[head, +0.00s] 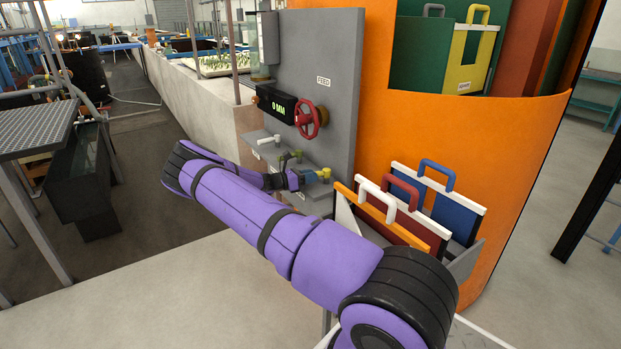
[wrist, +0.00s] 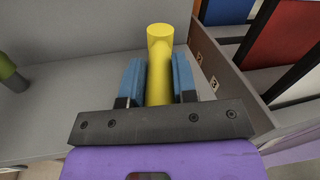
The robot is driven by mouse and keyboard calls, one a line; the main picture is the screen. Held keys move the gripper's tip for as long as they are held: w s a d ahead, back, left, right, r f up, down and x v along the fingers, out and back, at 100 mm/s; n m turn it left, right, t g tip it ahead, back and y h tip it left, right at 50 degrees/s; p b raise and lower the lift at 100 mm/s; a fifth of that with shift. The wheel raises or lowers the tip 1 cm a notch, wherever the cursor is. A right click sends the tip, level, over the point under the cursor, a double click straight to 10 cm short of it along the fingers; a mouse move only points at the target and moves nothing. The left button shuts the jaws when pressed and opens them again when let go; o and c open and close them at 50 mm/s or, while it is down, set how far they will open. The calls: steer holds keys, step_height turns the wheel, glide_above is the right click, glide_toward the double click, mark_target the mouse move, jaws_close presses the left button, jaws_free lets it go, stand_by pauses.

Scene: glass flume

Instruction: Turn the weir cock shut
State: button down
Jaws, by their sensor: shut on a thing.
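A yellow cock handle (head: 325,173) is the rightmost of a row on the grey shelf in the head view. In the wrist view the yellow handle (wrist: 160,60) stands between my two blue fingers. My gripper (head: 309,177) is shut on it, with one finger on each side. A white cock handle (head: 268,140) and an olive-green cock handle (head: 290,157) sit farther left; the green one shows at the left edge of the wrist view (wrist: 10,75). I cannot read a label that tells which is the weir cock. My arm hides part of the shelf.
A grey panel (head: 345,70) above the shelf carries a red handwheel (head: 309,119) marked FEED and a display (head: 276,103) reading 0 MM. Close right of the yellow cock stands a rack of boards with a white handle (head: 377,198). An orange curved wall (head: 520,150) rises behind.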

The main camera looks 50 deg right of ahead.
steer(key=shift+w+d+m+g+y, duration=0.15)
steer(key=shift+w+m+g+y, duration=0.1)
steer(key=shift+m+g+y, duration=0.25)
steer(key=shift+w+d+m+g+y, duration=0.1)
steer(key=shift+w+m+g+y, duration=0.25)
steer(key=shift+g, duration=0.35)
steer(key=shift+s, duration=0.1)
steer(key=c, duration=0.9)
jaws_free()
steer(key=v, duration=1)
steer(key=shift+a, duration=0.3)
steer(key=shift+f, duration=0.15)
